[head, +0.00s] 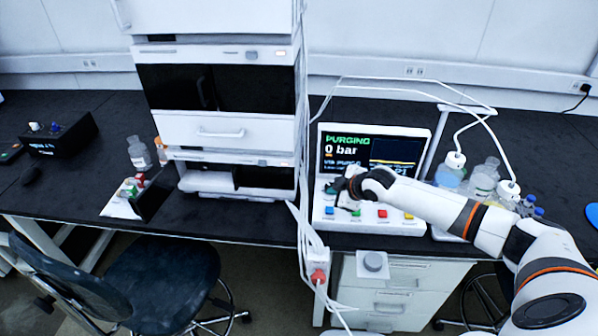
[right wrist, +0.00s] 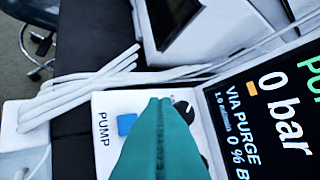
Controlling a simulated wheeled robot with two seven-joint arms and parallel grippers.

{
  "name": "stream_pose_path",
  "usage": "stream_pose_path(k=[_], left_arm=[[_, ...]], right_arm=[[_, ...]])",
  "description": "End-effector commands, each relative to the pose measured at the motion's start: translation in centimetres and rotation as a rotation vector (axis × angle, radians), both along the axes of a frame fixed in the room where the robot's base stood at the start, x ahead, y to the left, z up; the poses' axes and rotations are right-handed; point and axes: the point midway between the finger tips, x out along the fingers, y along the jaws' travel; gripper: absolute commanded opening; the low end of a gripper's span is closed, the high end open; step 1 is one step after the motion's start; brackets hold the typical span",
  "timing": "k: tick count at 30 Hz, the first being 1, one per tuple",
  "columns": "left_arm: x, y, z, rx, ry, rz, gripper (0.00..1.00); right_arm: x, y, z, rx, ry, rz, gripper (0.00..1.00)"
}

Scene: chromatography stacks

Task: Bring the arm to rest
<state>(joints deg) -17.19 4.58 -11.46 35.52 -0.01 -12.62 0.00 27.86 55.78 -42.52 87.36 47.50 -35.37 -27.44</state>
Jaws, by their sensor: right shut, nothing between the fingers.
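My right arm (head: 455,212) reaches in from the right, across the front of the white control unit. My right gripper (head: 334,187) is over the left part of the unit's panel, just below the screen. In the right wrist view its teal fingers (right wrist: 160,105) are closed together with nothing between them. Their tips are beside a black knob (right wrist: 184,110) and a blue button (right wrist: 127,124) marked PUMP; I cannot tell whether they touch the panel. The screen (head: 372,152) reads PURGING and 0 bar. My left gripper is not in view.
A tall white instrument stack (head: 225,133) stands left of the unit. White tubes (head: 309,225) hang between them. Bottles (head: 484,178) stand at the right near my forearm, with tubing above. A red and a yellow button (head: 382,213) sit under my arm.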

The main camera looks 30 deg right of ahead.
Motion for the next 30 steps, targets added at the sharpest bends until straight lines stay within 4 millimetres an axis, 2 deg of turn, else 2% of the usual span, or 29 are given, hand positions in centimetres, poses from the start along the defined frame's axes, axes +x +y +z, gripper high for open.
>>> stream_pose_path(k=[5,8,11,14,16,18,19,21,23,30], left_arm=[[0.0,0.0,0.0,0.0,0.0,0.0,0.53],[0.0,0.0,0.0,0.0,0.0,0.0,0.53],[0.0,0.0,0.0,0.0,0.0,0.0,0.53],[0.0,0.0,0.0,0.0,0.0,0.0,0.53],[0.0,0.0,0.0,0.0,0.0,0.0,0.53],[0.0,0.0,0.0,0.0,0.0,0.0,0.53],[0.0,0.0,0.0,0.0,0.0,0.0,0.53],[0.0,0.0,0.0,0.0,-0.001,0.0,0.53],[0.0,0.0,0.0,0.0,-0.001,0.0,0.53],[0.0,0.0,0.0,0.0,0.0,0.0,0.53]], right_arm=[[-0.1,0.3,-0.1,0.002,0.003,0.003,0.0],[-1.0,2.2,-1.2,0.018,0.027,0.017,0.0],[-3.3,6.5,-3.2,0.052,0.08,0.047,0.0],[-7.4,12.3,-5.3,0.105,0.152,0.068,0.0],[-11.1,16.3,-6.2,0.15,0.206,0.058,0.0],[-15.0,19.5,-6.4,0.198,0.257,0.013,0.0],[-16.5,20.3,-6.3,0.215,0.277,-0.017,0.0],[-19.3,21.2,-5.8,0.243,0.314,-0.092,0.0],[-21.3,21.4,-5.5,0.261,0.34,-0.155,0.0],[-27.4,20.1,-4.1,0.301,0.426,-0.399,0.0]])
